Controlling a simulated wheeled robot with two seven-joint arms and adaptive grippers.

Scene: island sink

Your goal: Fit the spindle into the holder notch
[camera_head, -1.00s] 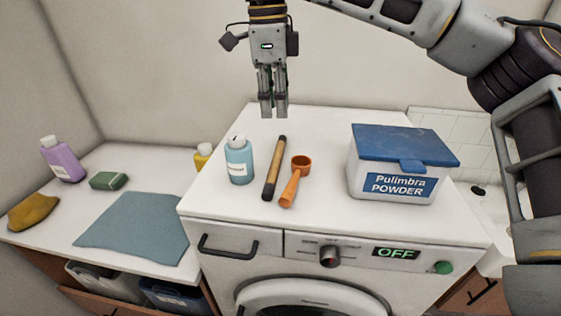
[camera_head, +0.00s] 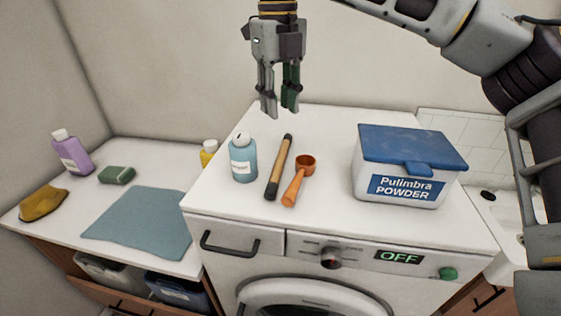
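I cannot make out a clear spindle or a holder with a notch. My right gripper (camera_head: 279,110) hangs fingers down above the machine's back edge, behind and above the rod. Its fingers are apart with nothing between them. My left gripper is not in view.
A blue bottle (camera_head: 243,160) stands left of the rod, and a blue-lidded powder box (camera_head: 407,167) stands right. On the left counter are a yellow bottle (camera_head: 208,152), purple bottle (camera_head: 72,152), green sponge (camera_head: 117,175), ochre cloth (camera_head: 43,204) and blue cloth (camera_head: 140,222).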

